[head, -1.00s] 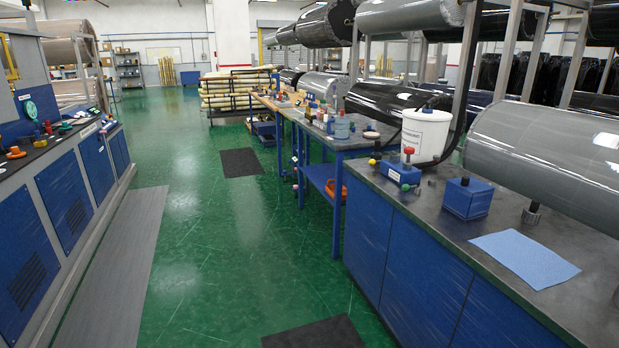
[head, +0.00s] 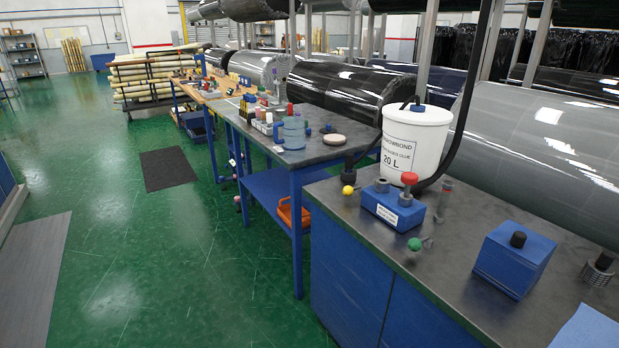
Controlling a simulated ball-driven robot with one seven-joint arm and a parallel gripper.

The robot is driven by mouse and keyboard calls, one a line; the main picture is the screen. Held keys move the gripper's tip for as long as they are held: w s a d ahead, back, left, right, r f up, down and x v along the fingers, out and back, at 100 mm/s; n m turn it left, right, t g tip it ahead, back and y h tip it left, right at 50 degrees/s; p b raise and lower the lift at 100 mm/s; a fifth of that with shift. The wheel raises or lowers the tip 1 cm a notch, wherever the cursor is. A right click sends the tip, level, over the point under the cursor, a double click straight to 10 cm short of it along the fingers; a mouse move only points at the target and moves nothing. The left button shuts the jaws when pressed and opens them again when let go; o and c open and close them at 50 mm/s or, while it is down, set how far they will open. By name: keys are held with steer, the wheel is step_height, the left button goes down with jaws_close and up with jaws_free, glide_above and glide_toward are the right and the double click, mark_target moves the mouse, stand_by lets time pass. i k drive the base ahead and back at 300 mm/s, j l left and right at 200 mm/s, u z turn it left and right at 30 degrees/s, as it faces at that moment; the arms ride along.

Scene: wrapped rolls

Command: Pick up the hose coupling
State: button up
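No part of my gripper shows in the head view. Two small grey metal fittings could be the hose coupling; I cannot tell which one it is. One is a ribbed cylinder (head: 597,270) on the dark worktop at the right, beside the blue block and below the big grey roll. The other is a slim upright fitting (head: 441,203) just right of the labelled blue block, near the white glue bucket. Both appear to stand free on the worktop.
The worktop (head: 470,268) carries a white glue bucket (head: 415,140) with a black hose, a labelled blue block (head: 393,208) with a red knob, a blue block (head: 514,258) and a light-blue cloth (head: 590,330). A grey roll (head: 540,150) lies behind. Green floor (head: 180,260) is open at left.

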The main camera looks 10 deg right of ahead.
mark_target(349, 164)
steer(key=i+j+z, duration=0.2)
steer(key=i, duration=0.2)
steer(key=i+z, duration=0.15)
steer(key=i, duration=0.3)
